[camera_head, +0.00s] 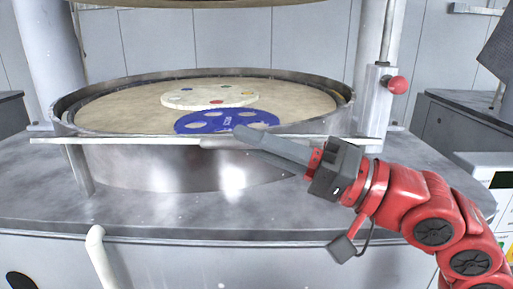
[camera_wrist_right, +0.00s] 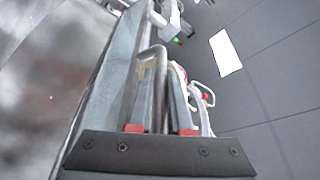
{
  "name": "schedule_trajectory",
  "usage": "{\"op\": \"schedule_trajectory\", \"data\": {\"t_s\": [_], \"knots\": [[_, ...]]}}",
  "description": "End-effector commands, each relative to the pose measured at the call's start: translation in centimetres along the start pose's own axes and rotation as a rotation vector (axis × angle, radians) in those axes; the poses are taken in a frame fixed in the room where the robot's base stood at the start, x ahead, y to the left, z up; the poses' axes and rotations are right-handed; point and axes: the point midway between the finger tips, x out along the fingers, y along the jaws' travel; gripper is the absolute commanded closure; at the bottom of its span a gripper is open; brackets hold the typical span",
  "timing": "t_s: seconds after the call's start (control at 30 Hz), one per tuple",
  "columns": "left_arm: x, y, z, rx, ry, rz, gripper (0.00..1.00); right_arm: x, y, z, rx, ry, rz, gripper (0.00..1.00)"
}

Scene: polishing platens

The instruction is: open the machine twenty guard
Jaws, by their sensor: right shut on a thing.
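The machine's guard (camera_head: 100,141) shows in the head view as a thin, pale horizontal edge across the front of the round platen basin. Its metal handle (camera_head: 212,143) sits near the middle of that edge. My right gripper (camera_head: 243,137) reaches in from the right, with its fingers shut on the handle. In the right wrist view, the handle (camera_wrist_right: 151,52) is a bent metal bar at the fingers of my right gripper (camera_wrist_right: 160,105), beside the guard's long grey edge (camera_wrist_right: 113,85). The fingers partly hide the handle. My left gripper is not in view.
Inside the basin (camera_head: 340,97) lie a cream disc (camera_head: 195,97) and a blue disc (camera_head: 225,118) with holes. A post with a red knob (camera_head: 397,85) stands at the right. The grey machine deck (camera_head: 130,208) extends in front, with a white pipe (camera_head: 97,245) below.

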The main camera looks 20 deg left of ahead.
Motion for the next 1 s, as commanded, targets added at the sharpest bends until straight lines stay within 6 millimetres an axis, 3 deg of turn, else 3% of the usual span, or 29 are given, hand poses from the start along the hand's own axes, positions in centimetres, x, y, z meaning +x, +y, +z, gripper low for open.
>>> {"op": "schedule_trajectory", "data": {"t_s": [0.2,0.77,0.8,0.93,1.0], "knots": [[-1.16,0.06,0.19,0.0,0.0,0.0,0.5,-0.37,0.76,0.82,0.003,0.001,0.002,1.0],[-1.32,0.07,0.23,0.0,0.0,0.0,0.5,-0.44,0.86,0.99,0.005,0.0,0.002,1.0],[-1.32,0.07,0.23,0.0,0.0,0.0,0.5,-0.44,0.87,0.99,0.005,0.0,0.002,0.76],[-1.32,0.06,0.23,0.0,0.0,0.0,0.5,-0.44,0.86,0.98,0.005,0.0,0.002,0.53],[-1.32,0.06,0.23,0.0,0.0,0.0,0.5,-0.44,0.87,0.98,0.005,0.0,0.002,0.53]]}}
